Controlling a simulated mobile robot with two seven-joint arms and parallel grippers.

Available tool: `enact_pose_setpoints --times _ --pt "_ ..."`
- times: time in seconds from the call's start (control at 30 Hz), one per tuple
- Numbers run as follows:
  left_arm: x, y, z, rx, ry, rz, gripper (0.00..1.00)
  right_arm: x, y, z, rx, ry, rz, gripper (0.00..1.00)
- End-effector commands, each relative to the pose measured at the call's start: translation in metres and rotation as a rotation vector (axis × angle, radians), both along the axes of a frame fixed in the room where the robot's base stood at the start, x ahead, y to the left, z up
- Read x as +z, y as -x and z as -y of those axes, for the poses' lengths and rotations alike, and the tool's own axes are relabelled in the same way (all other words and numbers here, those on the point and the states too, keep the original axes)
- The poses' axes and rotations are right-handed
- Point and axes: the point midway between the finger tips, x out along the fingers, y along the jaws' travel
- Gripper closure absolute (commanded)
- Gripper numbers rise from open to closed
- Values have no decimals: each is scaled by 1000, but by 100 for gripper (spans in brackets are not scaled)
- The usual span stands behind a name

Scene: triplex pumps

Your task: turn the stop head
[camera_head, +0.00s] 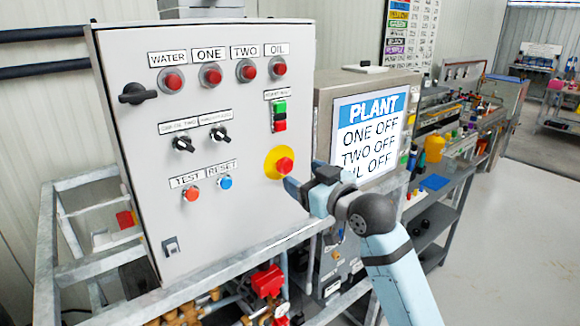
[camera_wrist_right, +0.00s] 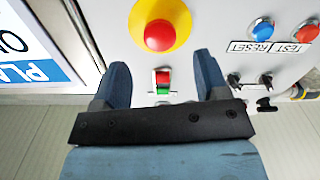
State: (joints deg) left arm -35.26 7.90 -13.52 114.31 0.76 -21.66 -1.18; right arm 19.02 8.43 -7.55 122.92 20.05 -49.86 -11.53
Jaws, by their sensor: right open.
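The stop head is a red mushroom button (camera_head: 285,165) on a round yellow plate (camera_head: 271,163), low on the right of the grey control panel (camera_head: 225,130). My right gripper (camera_head: 291,186) is just below and right of it in the head view. In the right wrist view the red head (camera_wrist_right: 159,33) lies above the gap between the fingertips of my open right gripper (camera_wrist_right: 162,65). The fingers are not around it. Whether a finger touches the plate, I cannot tell. My left gripper is not in view.
A green and red push button (camera_head: 279,115) sits above the stop head, and it shows between the fingers in the wrist view. The orange TEST button (camera_head: 191,194) and blue RESET button (camera_head: 225,182) are to the left. A PLANT display (camera_head: 368,135) stands close right.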

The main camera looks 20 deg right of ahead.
Motion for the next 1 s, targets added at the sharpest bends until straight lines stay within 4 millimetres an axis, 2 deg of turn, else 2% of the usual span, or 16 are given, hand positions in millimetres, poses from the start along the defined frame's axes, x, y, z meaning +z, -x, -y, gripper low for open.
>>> enact_pose_setpoints --times 0.1,0.3,0.67,0.7,0.9,1.0 --pt "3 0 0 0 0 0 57 1 -22 -8 1 -2 -2 32" --pt "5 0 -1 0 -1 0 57 0 -43 -16 1 -1 -2 32" --pt "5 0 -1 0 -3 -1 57 0 -49 -18 0 0 0 32" --pt "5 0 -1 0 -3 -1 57 0 -49 -18 0 0 0 35" --pt "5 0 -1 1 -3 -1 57 -1 -49 -18 0 -1 0 81" --pt "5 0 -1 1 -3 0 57 0 -49 -18 0 -2 -2 82"
